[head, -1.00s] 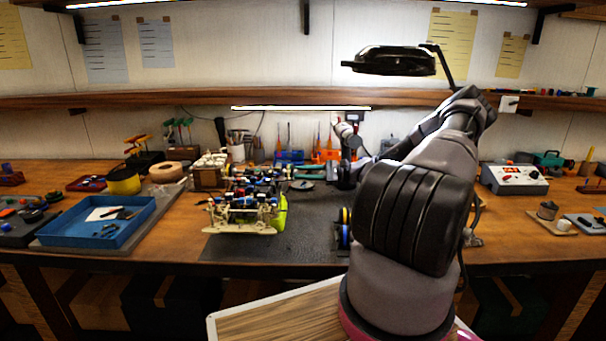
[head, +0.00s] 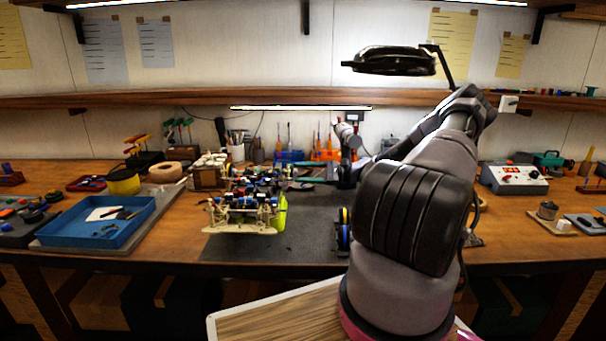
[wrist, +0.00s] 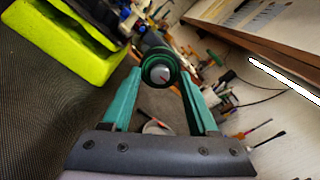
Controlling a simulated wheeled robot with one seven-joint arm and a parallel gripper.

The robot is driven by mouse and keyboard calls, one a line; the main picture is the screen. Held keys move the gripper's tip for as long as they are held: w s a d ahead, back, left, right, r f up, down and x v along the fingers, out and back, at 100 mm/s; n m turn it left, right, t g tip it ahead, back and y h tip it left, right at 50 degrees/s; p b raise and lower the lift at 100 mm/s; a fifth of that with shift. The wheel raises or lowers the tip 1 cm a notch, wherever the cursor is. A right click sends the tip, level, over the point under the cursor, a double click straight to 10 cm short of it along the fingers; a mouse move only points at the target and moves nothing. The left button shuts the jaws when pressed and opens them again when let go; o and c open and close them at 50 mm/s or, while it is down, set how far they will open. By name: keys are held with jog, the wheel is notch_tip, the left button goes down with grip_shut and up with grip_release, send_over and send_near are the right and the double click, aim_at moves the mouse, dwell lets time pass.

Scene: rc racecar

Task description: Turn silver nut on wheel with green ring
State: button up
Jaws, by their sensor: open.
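In the wrist view, a silver nut (wrist: 160,74) with a thin red mark sits at the centre of a dark wheel hub with a green ring (wrist: 148,68). My gripper (wrist: 159,84) is open, its two teal fingers on either side of the hub. I cannot tell whether either finger touches it. In the head view, the racecar chassis (head: 243,213) stands on the dark mat, with my gripper to its right, small and hard to make out. The green-ringed wheel is not clear there.
A bright yellow-green body part (wrist: 62,62) fills the wrist view's upper left; it also shows beside the chassis in the head view (head: 282,214). Wheels with coloured rings (head: 344,228) stand on the mat (head: 290,246) beside my arm. A blue tray (head: 72,236) lies left.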

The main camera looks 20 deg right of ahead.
jog(key=v, duration=1)
jog(key=shift+s+d, duration=0.1)
jog(key=shift+d, duration=0.2)
